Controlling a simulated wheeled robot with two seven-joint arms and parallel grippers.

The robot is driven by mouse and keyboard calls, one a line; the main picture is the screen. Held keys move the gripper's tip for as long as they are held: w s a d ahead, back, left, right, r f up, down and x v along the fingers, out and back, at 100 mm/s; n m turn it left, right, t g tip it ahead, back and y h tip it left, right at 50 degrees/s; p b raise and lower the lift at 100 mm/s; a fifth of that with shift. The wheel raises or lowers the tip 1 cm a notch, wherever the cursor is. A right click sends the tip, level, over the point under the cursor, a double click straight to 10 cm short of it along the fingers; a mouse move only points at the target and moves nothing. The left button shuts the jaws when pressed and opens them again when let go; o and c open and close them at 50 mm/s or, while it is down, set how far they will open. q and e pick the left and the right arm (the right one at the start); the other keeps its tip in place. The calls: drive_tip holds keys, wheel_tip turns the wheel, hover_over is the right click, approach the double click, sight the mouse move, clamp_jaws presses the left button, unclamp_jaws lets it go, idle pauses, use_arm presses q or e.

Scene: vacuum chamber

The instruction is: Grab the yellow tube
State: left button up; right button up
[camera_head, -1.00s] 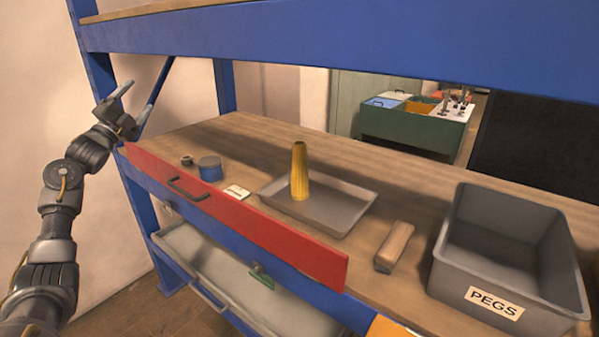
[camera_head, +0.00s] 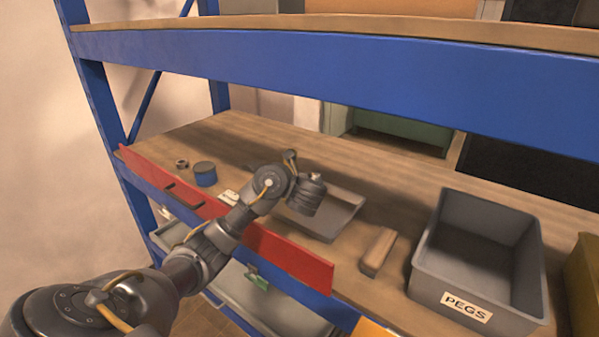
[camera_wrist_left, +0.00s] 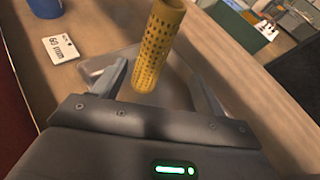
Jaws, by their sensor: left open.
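The yellow tube (camera_wrist_left: 159,45) is perforated and stands upright in the left wrist view, just ahead of my left gripper. My left gripper (camera_wrist_left: 160,82) is open, with one finger to each side of the tube's lower part; I cannot tell whether either finger touches it. In the head view my left arm reaches over the red front rail, and its wrist hides the tube and the fingers. The grey tray (camera_head: 345,208) lies on the wooden shelf under the wrist, and it also shows in the left wrist view (camera_wrist_left: 101,68). My right gripper is not in view.
A blue tin (camera_head: 205,174), a small dark ring (camera_head: 182,163) and a white card (camera_head: 229,198) lie left of the tray. A wooden block (camera_head: 377,252) and the grey PEGS bin (camera_head: 431,265) are to the right. The red rail (camera_head: 290,257) edges the shelf; a blue beam (camera_head: 330,75) crosses above.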

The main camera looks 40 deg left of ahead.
use_arm(q)
drive_tip(key=shift+m, duration=0.4)
drive_tip(key=f+b, duration=0.1)
drive_tip(key=w+a+f+b, duration=0.2)
drive_tip(key=f, duration=0.1)
drive_tip(key=shift+a+f, duration=0.1)
drive_tip(key=shift+a, duration=0.15)
drive_tip(key=shift+w+a+b, duration=0.25)
drive_tip(key=shift+a+b, duration=0.05)
drive_tip(key=shift+b, duration=0.2)
drive_tip(key=b+x, duration=0.3)
drive_tip(key=b, duration=0.1)
drive_tip(key=shift+a+f, duration=0.15)
drive_tip(key=shift+a, duration=0.3)
drive_tip(key=shift+w+a+f+b, duration=0.15)
drive_tip(key=shift+w+a+b, duration=0.3)
drive_tip(key=shift+w+b, duration=0.1)
